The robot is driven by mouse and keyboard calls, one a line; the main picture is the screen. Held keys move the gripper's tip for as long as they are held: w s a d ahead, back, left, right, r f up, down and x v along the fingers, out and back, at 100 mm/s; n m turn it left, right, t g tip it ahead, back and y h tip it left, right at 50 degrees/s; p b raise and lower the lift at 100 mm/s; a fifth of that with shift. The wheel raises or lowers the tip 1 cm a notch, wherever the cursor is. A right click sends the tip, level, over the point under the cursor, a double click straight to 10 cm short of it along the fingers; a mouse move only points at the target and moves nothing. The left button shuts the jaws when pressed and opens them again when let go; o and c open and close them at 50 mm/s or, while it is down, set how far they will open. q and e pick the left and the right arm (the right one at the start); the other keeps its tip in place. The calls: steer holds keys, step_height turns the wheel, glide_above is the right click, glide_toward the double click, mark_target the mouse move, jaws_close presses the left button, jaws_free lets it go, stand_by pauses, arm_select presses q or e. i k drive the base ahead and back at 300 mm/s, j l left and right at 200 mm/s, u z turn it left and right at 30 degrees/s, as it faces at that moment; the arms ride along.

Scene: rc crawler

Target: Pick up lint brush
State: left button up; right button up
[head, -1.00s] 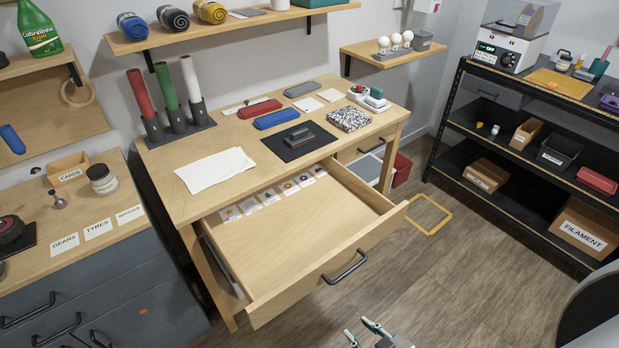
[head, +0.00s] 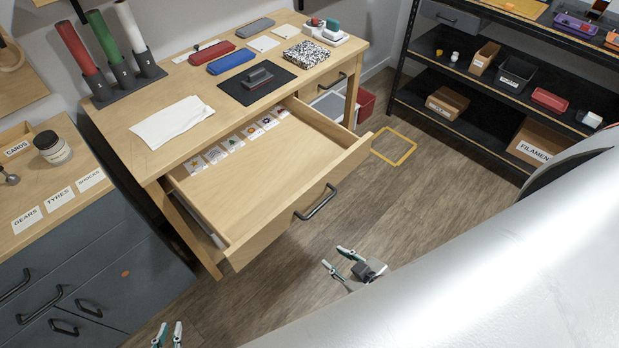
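A small dark grey block with a raised top (head: 258,77) lies on a black mat (head: 235,92) on the wooden desk. It may be the lint brush, but I cannot tell for sure. My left gripper (head: 168,328) shows only its fingertips at the bottom edge, spread apart with nothing between them. My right gripper (head: 335,257) is open and empty over the floor, in front of the open drawer. Both grippers are well away from the desk top.
The open drawer (head: 265,170) juts out from the desk, with several cards at its back. Red (head: 212,52) and blue (head: 231,62) cases, a speckled notebook (head: 306,54) and a white cloth (head: 172,122) lie on the desk. A yellow floor frame (head: 394,148) lies right.

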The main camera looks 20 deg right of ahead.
mark_target(257, 79)
steer(key=i+l+u, duration=0.2)
steer(key=l, duration=0.45)
steer(key=l+u, duration=0.25)
steer(key=l, duration=0.35)
